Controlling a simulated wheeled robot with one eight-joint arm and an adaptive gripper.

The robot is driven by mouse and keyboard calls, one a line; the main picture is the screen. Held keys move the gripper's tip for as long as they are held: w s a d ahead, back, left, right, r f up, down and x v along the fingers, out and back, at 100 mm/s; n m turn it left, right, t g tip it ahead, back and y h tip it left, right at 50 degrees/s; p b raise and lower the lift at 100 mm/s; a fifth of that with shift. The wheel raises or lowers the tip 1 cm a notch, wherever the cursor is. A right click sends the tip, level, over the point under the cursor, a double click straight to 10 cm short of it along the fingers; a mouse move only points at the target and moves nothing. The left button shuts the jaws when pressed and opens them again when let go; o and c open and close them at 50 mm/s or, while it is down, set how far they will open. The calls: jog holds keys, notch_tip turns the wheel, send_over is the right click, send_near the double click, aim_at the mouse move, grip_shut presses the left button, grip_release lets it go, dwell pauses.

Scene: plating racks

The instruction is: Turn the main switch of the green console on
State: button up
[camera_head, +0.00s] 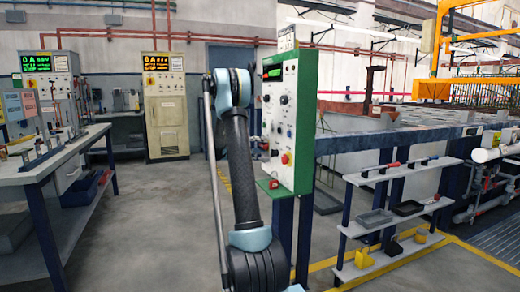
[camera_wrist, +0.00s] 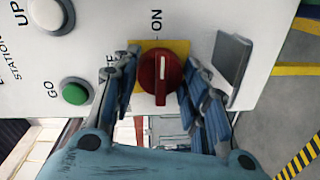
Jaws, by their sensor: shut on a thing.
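The green console (camera_head: 305,110) stands in the middle of the head view, with a white face of knobs and buttons. In the wrist view its main switch (camera_wrist: 161,72) is a red rotary knob on a yellow plate. The knob's white line runs up the picture, toward the ON label (camera_wrist: 157,20). The other label, on the left, is mostly hidden by a finger. My gripper (camera_wrist: 159,60) is shut on the knob, one finger on each side. In the head view my arm covers part of the console and the gripper cannot be made out.
A grey plate (camera_wrist: 231,65) sticks out close to the right finger. A shelf rack (camera_head: 390,225) stands right of the console, a workbench (camera_head: 50,160) at left.

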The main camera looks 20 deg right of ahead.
jog(key=shift+f, duration=0.15)
jog(key=o, duration=1.1)
jog(key=shift+c, duration=0.2)
jog(key=a, duration=1.2)
jog(key=shift+s+r, duration=0.15)
jog(key=shift+r, duration=0.3)
